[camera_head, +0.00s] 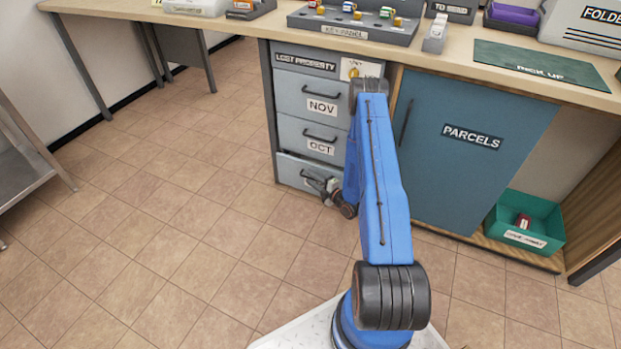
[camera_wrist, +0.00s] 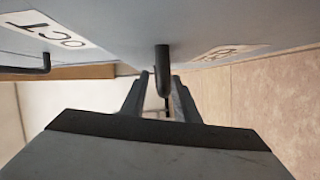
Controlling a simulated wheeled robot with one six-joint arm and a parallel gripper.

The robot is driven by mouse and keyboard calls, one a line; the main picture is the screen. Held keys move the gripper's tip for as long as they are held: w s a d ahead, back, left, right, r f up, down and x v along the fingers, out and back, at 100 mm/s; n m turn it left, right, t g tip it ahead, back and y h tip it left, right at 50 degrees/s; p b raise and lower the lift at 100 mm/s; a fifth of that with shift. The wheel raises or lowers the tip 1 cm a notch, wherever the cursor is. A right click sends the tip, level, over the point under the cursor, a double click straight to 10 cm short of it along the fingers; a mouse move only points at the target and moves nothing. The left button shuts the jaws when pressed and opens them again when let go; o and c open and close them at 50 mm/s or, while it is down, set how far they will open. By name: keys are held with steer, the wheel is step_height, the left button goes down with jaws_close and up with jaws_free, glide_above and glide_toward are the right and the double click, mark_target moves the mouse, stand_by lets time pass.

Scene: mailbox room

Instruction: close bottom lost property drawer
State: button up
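The bottom lost property drawer (camera_head: 289,172) is below the OCT drawer. Its grey-blue front stands out a little from the cabinet, so it is slightly open. My gripper (camera_head: 322,184) is low in front of this drawer, and my wrist covers part of its front and label. In the wrist view, the drawer's dark handle (camera_wrist: 162,72) appears between the tips of my gripper (camera_wrist: 161,80). The fingers are apart, with a small gap visible on each side of the handle. I cannot tell whether either finger touches it.
The NOV drawer (camera_head: 313,101) and OCT drawer (camera_head: 311,140) above look shut. The blue PARCELS door (camera_head: 470,165) is just right of my arm. A green bin (camera_head: 540,215) sits on the low shelf at right. The tiled floor (camera_head: 170,220) to the left is clear.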

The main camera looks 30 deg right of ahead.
steer(key=shift+c, duration=0.7)
jaws_close()
steer(key=shift+w+d, duration=0.7)
steer(key=shift+d, duration=0.25)
steer(key=shift+w+d, duration=0.65)
steer(key=shift+d, duration=0.25)
steer(key=shift+o, duration=0.7)
jaws_free()
steer(key=shift+d, duration=0.1)
steer(key=v, duration=1.7)
steer(key=shift+s, duration=0.25)
steer(key=shift+f, duration=0.15)
